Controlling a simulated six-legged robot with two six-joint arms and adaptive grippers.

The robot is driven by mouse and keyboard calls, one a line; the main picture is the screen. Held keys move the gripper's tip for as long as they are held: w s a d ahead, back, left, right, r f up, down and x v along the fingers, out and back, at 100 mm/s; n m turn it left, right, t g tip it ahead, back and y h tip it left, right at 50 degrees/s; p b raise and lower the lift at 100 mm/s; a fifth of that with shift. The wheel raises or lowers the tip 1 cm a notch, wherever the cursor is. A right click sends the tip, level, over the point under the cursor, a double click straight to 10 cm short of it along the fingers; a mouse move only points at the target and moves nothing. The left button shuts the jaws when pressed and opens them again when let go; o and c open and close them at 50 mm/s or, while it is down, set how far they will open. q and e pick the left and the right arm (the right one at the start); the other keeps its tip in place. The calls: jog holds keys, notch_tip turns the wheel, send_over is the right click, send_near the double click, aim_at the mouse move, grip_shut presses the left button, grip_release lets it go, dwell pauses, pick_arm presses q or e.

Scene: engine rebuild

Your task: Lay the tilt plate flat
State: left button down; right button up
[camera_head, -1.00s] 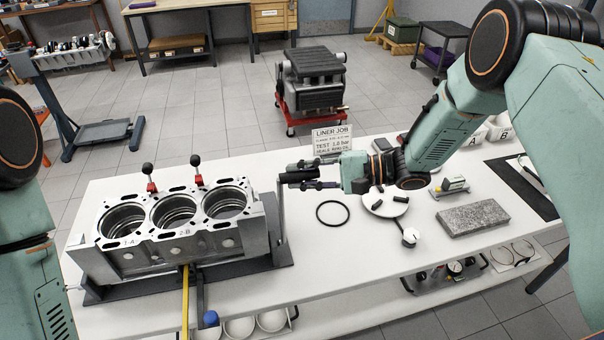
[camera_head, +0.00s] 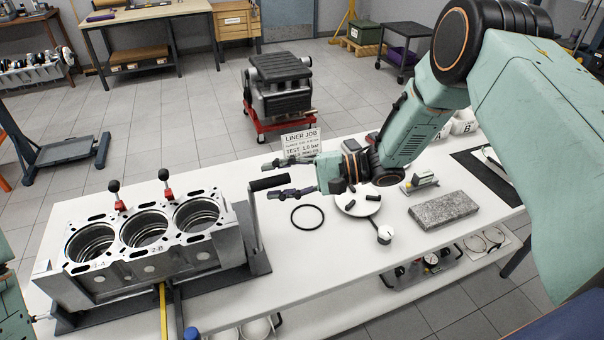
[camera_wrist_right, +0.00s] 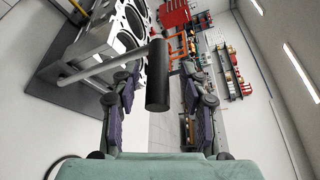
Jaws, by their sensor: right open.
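The engine block (camera_head: 152,262) with its open cylinder bores sits in a tilt fixture with a dark base plate (camera_head: 262,262) at the left of the white bench. The block hides most of the tilt plate, so I cannot tell its exact angle. A crank arm (camera_head: 254,214) with a black grip (camera_head: 268,183) stands at the fixture's right end. My right gripper (camera_head: 275,177) is open, with one finger on each side of the black grip. In the right wrist view the grip (camera_wrist_right: 158,80) lies between the spread fingers, with gaps on both sides. My left gripper is out of view.
A black ring (camera_head: 307,217), a round white plate (camera_head: 358,203) with small dark parts and a grey stone block (camera_head: 443,210) lie on the bench right of the fixture. A sign (camera_head: 300,142) stands behind my gripper. Two red-based levers (camera_head: 166,192) rise behind the block.

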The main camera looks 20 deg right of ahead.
jog(key=v, duration=1)
jog(key=shift+d, duration=0.3)
jog(key=shift+d, duration=0.1)
